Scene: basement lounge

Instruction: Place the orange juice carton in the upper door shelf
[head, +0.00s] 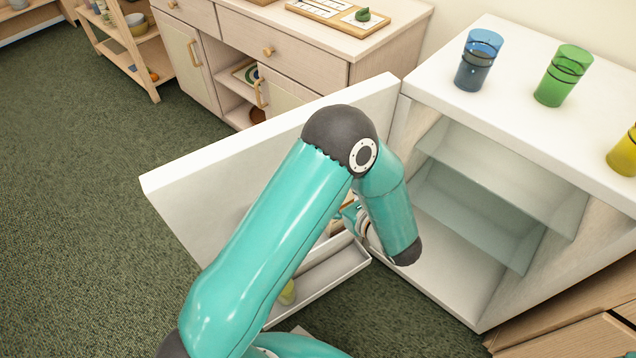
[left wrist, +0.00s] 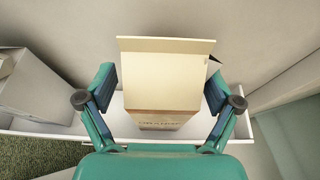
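The carton (left wrist: 165,85), cream on top with a brown lower band and faint lettering, stands in a white door shelf (left wrist: 70,132) in the left wrist view. My left gripper (left wrist: 160,92) is open, with one finger on each side of it. Narrow gaps seem to show, but contact is hard to judge. In the head view my left arm hides most of the carton and gripper. The open white fridge door (head: 225,165) carries a trough-like shelf (head: 325,275); I cannot tell whether it is the upper one. My right gripper is out of view.
The fridge (head: 455,275) stands open with glass shelves (head: 480,205) inside, apparently empty. Blue (head: 478,60), green (head: 563,75) and yellow (head: 624,155) tumblers stand on top. A yellowish item (head: 287,292) sits in the door shelf. A pale box (left wrist: 35,88) is left of the carton.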

